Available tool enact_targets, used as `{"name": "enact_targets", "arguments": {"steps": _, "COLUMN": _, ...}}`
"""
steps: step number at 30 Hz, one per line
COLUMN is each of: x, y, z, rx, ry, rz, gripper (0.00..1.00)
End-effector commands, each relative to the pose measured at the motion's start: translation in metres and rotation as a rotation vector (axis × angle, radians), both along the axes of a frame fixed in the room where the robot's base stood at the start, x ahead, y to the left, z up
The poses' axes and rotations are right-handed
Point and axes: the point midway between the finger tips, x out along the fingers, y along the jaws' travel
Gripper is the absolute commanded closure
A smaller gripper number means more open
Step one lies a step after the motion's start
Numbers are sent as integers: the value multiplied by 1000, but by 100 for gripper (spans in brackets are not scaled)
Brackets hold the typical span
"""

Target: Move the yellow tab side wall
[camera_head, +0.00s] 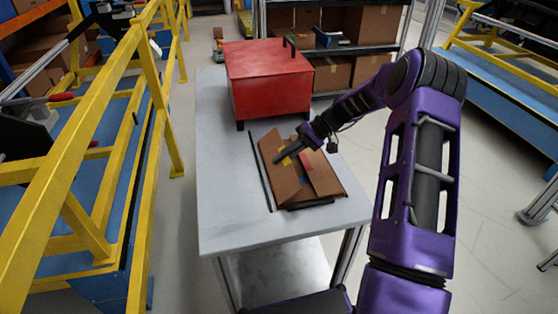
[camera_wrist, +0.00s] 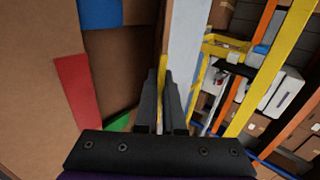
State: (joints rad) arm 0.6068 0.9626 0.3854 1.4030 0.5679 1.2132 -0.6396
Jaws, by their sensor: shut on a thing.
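The brown cardboard box (camera_head: 318,177) lies partly folded on the grey table (camera_head: 222,150). Its side wall with the yellow tab (camera_head: 287,151) is at the left, under my gripper (camera_head: 279,161). In the wrist view my gripper (camera_wrist: 168,76) has its fingers close together on the edge of this wall, and the yellow tab (camera_wrist: 162,72) shows right at the fingertips. The wall stands nearly edge-on there. A red tab (camera_wrist: 78,92), a blue tab (camera_wrist: 100,13) and a green tab (camera_wrist: 118,123) show on other panels. The fingers hide part of the wall.
A red case (camera_head: 268,82) stands on the table behind the cardboard. A thin dark strip (camera_head: 259,172) lies along the cardboard's left side. Yellow railings (camera_head: 150,75) run to the left of the table. The table's near left part is clear.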

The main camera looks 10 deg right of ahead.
Motion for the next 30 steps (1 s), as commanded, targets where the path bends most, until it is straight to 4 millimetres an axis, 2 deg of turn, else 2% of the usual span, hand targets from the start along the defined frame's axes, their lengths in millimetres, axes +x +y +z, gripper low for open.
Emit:
{"name": "enact_targets", "arguments": {"steps": 1, "x": 0, "y": -3, "z": -6, "rx": 34, "ry": 1, "rz": -3, "gripper": 100}}
{"name": "enact_targets", "arguments": {"steps": 12, "x": 0, "y": -6, "z": -10, "rx": 189, "ry": 1, "rz": 1, "gripper": 100}}
{"name": "enact_targets", "arguments": {"steps": 29, "x": 0, "y": -7, "z": -10, "rx": 213, "ry": 2, "rz": 0, "gripper": 100}}
{"name": "enact_targets", "arguments": {"steps": 30, "x": 0, "y": -7, "z": -10, "rx": 213, "ry": 2, "rz": 0, "gripper": 87}}
